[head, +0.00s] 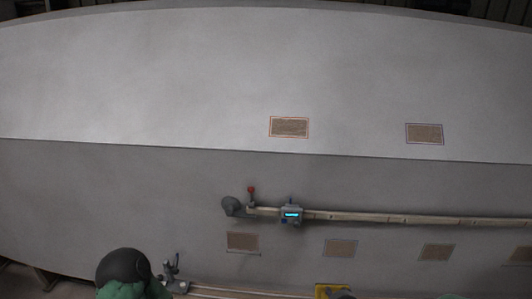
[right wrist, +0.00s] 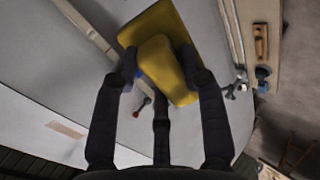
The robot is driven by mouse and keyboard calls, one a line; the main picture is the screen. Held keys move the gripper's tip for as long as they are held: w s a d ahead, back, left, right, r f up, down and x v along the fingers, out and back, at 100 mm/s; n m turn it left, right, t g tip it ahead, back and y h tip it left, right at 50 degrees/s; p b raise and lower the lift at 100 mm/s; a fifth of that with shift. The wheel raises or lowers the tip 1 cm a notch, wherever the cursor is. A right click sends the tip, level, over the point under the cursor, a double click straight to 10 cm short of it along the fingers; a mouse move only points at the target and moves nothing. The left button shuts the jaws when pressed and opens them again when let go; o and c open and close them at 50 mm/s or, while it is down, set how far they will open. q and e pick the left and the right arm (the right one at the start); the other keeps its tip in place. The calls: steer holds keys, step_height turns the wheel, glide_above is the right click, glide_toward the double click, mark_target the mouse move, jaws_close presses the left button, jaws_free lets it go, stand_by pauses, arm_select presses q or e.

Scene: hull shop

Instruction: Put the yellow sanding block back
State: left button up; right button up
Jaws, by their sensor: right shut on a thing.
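The yellow sanding block (right wrist: 152,22) is a flat yellow plate with a raised yellow grip, seen in the right wrist view. My right gripper (right wrist: 160,72) is shut on its grip, one dark finger on each side. The block is tilted in the picture, and the fingers hide part of its sides. In the head view only a yellow edge of the block (head: 321,291) shows at the bottom, with a dark part of my gripper over it. My left gripper is not in the head view.
A large grey hull (head: 150,80) fills the head view, with several brown patches (head: 289,127). A rail (head: 400,218) on it carries a device with a lit display (head: 291,214). A person in green (head: 125,290) with dark headgear is at bottom left. A plank (right wrist: 262,15) holds a wooden-handled tool (right wrist: 261,42).

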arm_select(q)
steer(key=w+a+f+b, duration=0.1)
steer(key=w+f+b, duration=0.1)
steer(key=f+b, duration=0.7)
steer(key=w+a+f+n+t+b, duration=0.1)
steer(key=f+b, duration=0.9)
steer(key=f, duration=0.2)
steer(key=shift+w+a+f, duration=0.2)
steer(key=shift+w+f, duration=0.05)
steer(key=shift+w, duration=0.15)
arm_select(e)
steer(key=s+a+f, duration=0.1)
steer(key=f, duration=1.2)
steer(key=s+a+f+n+y, duration=0.1)
steer(key=s+a+f, duration=0.1)
steer(key=f, duration=1.1)
steer(key=shift+s, duration=0.15)
steer(key=shift+a, duration=0.15)
